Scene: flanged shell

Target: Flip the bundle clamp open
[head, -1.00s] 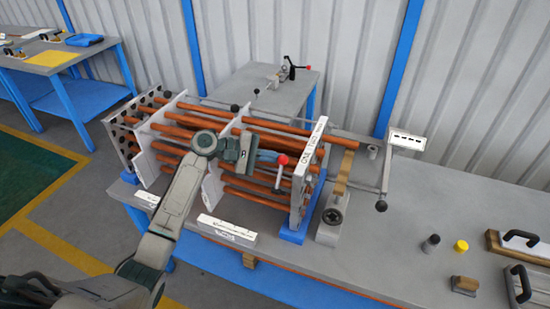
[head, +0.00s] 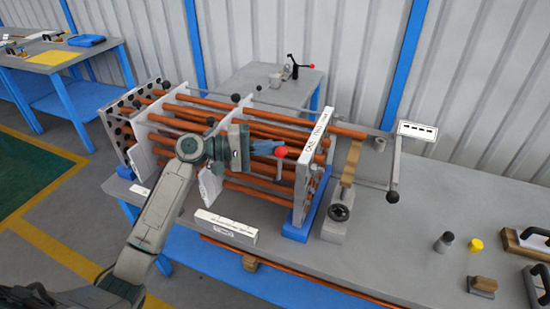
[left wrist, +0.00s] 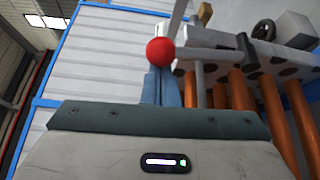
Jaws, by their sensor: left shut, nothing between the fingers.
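The bundle clamp's red knob (head: 281,152) shows at the near side of the copper tube bundle (head: 262,187), left of the white end plate (head: 311,160). In the left wrist view the red knob (left wrist: 160,52) sits right at the fingertips, with a grey bar running up behind it. The clamp body is mostly hidden by my gripper and the tubes. My left gripper (head: 274,149) is shut with nothing between its fingers. Its blue fingers (left wrist: 160,73) point at the knob and look close to or touching it; I cannot tell which. My right gripper is out of view.
Upright baffle plates (head: 147,150) hold the tubes on the grey bench (head: 400,240). A white block (head: 226,227) lies in front. A bar with a black ball (head: 393,196) stands at right. Another red-knobbed lever (head: 312,66) is on the rear table.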

